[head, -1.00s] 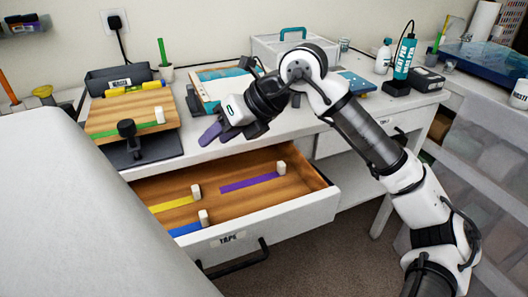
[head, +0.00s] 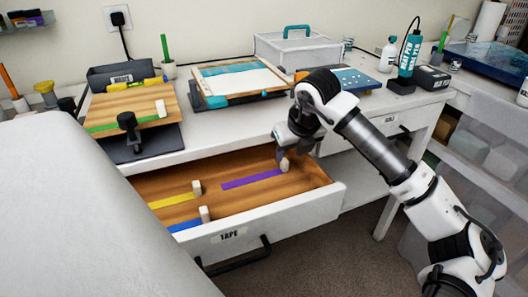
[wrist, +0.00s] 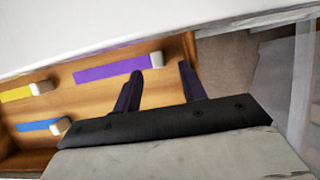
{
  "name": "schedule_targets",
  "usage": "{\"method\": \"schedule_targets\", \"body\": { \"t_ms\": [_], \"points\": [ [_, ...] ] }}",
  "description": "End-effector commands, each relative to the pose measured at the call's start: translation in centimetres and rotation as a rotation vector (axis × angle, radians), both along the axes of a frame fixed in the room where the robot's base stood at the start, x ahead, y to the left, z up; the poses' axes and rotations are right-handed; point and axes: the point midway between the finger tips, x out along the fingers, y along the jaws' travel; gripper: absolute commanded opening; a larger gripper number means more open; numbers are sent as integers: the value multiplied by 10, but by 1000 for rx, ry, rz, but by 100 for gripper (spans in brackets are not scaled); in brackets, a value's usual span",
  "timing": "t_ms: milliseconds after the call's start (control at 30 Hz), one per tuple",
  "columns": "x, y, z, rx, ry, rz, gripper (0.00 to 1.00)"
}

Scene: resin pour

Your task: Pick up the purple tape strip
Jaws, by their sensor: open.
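The purple tape strip (head: 250,180) lies flat on the wooden floor of the open drawer, with a small white block (head: 284,166) at its right end. In the wrist view the purple strip (wrist: 108,68) runs leftward from its white block (wrist: 156,59). My gripper (head: 285,160) is over the right part of the drawer, right at the block, and partly covers it in the head view. In the wrist view my gripper (wrist: 161,67) is open, with the block showing between the dark fingertips, nearer the left one. I cannot tell whether a finger touches it.
Yellow (head: 172,201) and blue (head: 186,225) strips with white blocks lie further left in the drawer. The drawer front (head: 230,236) and the white tabletop (head: 225,143) bound the opening. A board with a green strip (head: 110,126) sits on the table at left.

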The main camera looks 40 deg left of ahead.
Motion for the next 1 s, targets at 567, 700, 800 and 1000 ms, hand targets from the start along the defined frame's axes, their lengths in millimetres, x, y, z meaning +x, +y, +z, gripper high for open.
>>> {"method": "schedule_targets", "body": {
  "t_ms": [567,700,800,1000],
  "points": [
    [5,18,-45,0,2,2,42],
    [5,18,-45,0,2,2,29],
    [5,18,-45,0,2,2,16],
    [5,18,-44,1,1,2,0]
  ]
}}
